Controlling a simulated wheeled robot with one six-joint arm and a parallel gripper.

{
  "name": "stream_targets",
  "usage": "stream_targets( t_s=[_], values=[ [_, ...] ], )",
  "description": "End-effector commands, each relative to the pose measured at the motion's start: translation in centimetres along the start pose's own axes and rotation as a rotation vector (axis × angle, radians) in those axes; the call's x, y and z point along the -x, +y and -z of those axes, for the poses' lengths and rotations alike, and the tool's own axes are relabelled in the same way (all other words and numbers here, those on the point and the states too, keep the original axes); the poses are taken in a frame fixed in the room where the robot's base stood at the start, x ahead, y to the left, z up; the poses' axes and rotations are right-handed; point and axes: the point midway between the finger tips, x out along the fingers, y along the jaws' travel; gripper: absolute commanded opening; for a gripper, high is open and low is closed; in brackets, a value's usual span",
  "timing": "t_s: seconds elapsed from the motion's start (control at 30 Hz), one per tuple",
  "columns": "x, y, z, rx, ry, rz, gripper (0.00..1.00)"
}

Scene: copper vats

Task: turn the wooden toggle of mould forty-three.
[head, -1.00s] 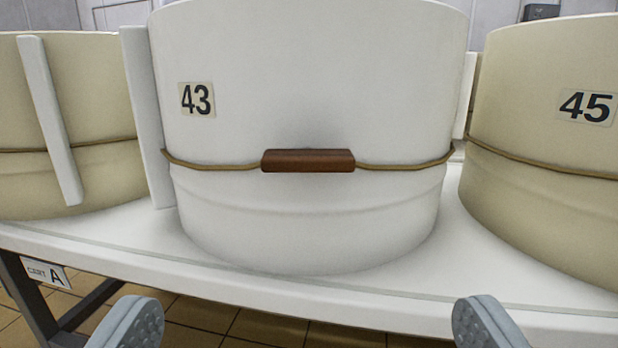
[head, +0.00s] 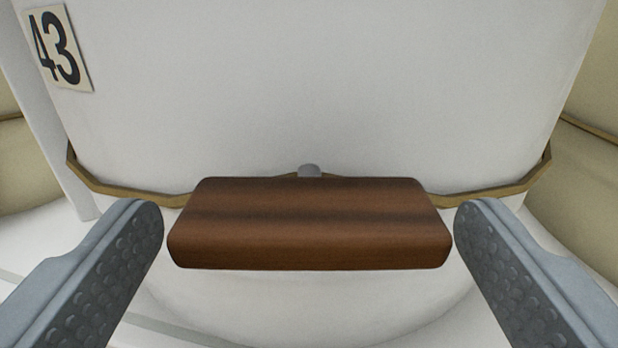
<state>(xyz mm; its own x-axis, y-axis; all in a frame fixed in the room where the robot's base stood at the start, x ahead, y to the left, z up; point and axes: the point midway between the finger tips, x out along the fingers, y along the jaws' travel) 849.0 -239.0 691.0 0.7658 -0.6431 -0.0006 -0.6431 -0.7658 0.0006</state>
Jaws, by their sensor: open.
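The white mould forty-three (head: 330,100) fills the view, with its number label (head: 58,46) at the upper left. Its brown wooden toggle (head: 309,224) lies level across the front, close to the camera. A tan cord (head: 490,196) runs round the mould to both sides of the toggle, and a small grey peg (head: 310,170) shows just above it. My gripper (head: 309,232) is open, one grey textured finger at each end of the toggle. Narrow gaps show between the fingertips and the toggle's ends.
Cream moulds stand close on the left (head: 14,165) and on the right (head: 585,170). A white upright strip (head: 45,130) stands at the mould's left side. The white cart top (head: 35,265) shows below.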

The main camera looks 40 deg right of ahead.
Motion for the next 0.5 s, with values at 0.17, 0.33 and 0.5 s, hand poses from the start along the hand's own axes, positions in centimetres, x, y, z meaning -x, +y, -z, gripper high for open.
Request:
stream_targets(
  t_s=[0.17, 0.33, 0.5],
  values=[
    [-0.63, 0.00, -0.01, 0.000, 0.000, 0.000, 0.90],
    [-0.65, 0.00, 0.00, 0.000, 0.000, 0.000, 0.90],
    [-0.64, 0.00, 0.01, 0.000, 0.000, 0.000, 0.68]
  ],
)
